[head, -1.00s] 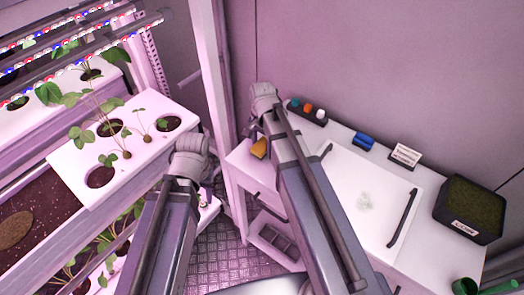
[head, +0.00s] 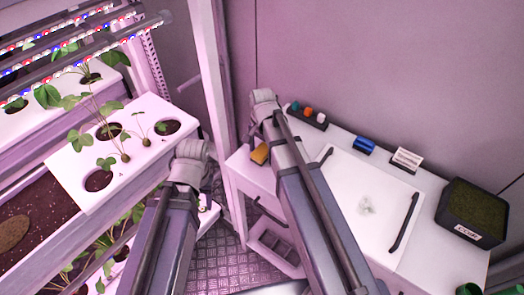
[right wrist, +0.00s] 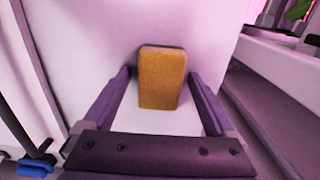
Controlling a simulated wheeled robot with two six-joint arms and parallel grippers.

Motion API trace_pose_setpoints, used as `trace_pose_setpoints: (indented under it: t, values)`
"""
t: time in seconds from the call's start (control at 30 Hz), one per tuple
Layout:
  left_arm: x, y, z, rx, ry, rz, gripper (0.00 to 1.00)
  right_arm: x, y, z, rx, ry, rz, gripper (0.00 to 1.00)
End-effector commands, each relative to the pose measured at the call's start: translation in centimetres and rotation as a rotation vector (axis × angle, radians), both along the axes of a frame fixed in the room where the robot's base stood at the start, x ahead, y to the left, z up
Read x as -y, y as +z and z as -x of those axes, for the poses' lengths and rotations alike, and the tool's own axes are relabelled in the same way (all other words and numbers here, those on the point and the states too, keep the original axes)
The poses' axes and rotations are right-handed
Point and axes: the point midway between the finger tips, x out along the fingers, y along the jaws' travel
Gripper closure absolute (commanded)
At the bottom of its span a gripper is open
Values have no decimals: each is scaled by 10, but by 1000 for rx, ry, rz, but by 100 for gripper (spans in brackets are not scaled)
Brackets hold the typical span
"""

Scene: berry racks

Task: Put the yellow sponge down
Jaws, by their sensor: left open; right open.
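The yellow sponge (head: 260,154) rests on the left end of the white counter in the head view, beside my right arm. In the right wrist view the sponge (right wrist: 162,78) shows as an orange-yellow block on a pale surface. My right gripper (right wrist: 158,76) is open, with one finger on each side of the sponge and a visible gap on both sides. In the head view its fingers are hidden behind my right wrist. My left arm ends over the floor by the plant rack; its fingers do not show.
The white counter (head: 390,262) holds a rack of coloured caps (head: 308,114), a blue object (head: 364,144), a label card (head: 407,159), a white tray (head: 345,190) with a dark handle and a black planter (head: 471,212). A white post (head: 213,90) stands between the counter and the plant rack (head: 130,170).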

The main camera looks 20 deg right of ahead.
Motion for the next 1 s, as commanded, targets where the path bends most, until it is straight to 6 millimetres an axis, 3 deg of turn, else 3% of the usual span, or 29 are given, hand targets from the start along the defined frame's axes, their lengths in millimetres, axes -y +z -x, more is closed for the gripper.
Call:
trace_pose_setpoints:
  t: [0.37,1.0]
  values:
    - [0,22,0,0,0,0,51,0,22,0,0,0,0,8]
    - [0,115,0,0,-1,0,51,1,115,0,0,0,0,8]
